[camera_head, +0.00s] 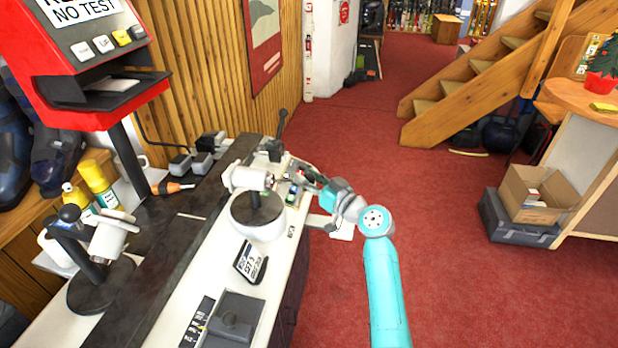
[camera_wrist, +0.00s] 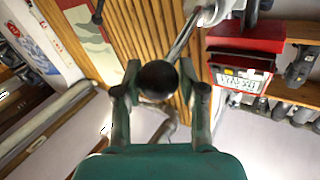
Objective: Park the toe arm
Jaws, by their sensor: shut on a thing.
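My gripper (camera_wrist: 158,92) is shut on a round black knob (camera_wrist: 157,80) in the wrist view, with one finger on each side of it. A thin metal rod (camera_wrist: 183,38) runs from behind the knob up to a pale metal part at the top; it looks like the toe arm. In the head view my gripper (camera_head: 298,176) is at the right edge of the bench, beside a pale cylindrical bench unit (camera_head: 250,178) on a round base (camera_head: 258,216). The knob and the fingertips are too small and covered to make out there.
A second bench unit (camera_head: 108,238) stands at the left on a dark round base. A red tester (camera_head: 88,60) rises at the back left, with yellow bottles (camera_head: 98,178) below. A dark upright lever (camera_head: 282,124) stands at the bench's far end. Red carpet lies open to the right.

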